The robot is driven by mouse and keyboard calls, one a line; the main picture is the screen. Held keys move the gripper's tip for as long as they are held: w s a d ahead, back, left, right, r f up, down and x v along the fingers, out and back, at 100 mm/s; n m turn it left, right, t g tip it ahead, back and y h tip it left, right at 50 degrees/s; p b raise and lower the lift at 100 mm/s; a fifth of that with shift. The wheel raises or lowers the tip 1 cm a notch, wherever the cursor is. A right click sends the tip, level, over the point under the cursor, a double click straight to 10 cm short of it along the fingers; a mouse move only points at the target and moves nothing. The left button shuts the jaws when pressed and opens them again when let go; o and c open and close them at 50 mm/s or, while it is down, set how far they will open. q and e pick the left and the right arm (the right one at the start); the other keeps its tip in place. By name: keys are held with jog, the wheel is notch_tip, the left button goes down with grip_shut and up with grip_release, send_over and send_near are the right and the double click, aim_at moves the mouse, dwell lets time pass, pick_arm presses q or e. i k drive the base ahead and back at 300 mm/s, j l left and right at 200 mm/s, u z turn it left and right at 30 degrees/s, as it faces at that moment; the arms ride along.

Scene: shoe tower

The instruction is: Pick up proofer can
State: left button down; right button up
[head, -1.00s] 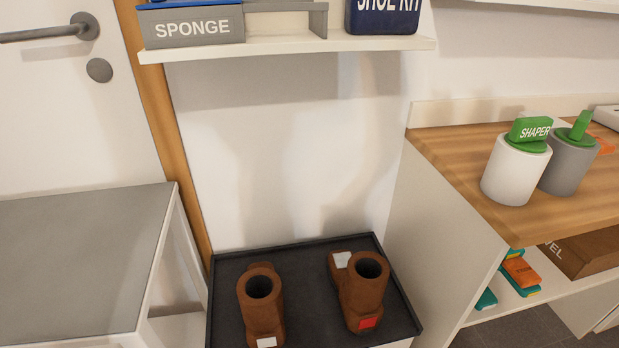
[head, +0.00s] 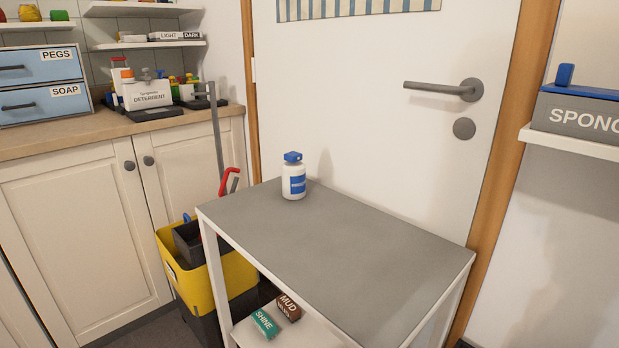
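A white can (head: 293,181) with a blue cap and a blue label stands upright near the back left corner of the grey-topped table (head: 340,245). Its label is too small to read, so I cannot confirm that it is the proofer can. Nothing touches it apart from the table under it. Neither of my grippers shows in the head view.
The rest of the tabletop is bare. Boxes marked SHINE (head: 265,323) and MUD (head: 289,306) lie on its lower shelf. A yellow bucket (head: 238,270) stands left of the table. A closed door (head: 370,110) is behind it. A counter (head: 90,134) with drawers and bottles is at left.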

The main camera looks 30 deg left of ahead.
aim_at(293, 176)
jog(key=u, duration=0.7)
